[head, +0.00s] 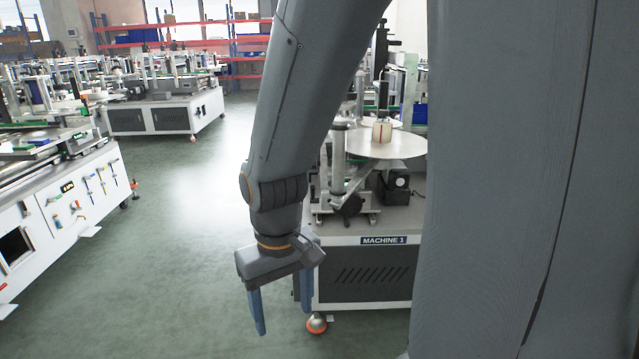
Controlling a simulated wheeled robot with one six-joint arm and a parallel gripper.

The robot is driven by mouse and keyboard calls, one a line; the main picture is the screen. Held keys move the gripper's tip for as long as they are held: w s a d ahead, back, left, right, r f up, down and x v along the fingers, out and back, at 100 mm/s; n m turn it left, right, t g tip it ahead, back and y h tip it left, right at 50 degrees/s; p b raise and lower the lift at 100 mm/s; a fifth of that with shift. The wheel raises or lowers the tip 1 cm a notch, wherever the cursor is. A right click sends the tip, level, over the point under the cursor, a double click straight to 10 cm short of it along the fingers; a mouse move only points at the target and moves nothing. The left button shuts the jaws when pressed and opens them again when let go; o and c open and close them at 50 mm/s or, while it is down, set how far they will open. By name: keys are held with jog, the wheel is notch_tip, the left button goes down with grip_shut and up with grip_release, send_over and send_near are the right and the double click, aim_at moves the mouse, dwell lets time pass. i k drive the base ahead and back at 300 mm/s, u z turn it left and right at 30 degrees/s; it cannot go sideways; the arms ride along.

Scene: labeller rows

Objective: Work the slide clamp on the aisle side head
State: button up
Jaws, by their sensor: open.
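My gripper (282,308) hangs in the middle of the head view with its two blue fingers pointing down. The fingers are apart with nothing between them. It is in front of the left side of a labelling machine (345,262) with a sign reading MACHINE 1. On that machine stand a metal post (339,165), a round pale disc (400,146) and a dark knob (349,206) on the frame. I cannot pick out the slide clamp for certain; my arm hides part of the machine.
Another white machine (70,205) stands at the left, with tools on its front. A further machine (165,115) is behind, and red and blue shelving (140,45) lines the back. The green floor (185,240) between the machines is clear. My own grey body fills the right side.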

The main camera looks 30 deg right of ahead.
aim_at(314, 201)
jog(key=k, duration=0.5)
jog(key=u, duration=0.75)
jog(key=i, duration=0.9)
jog(key=z, duration=1.8)
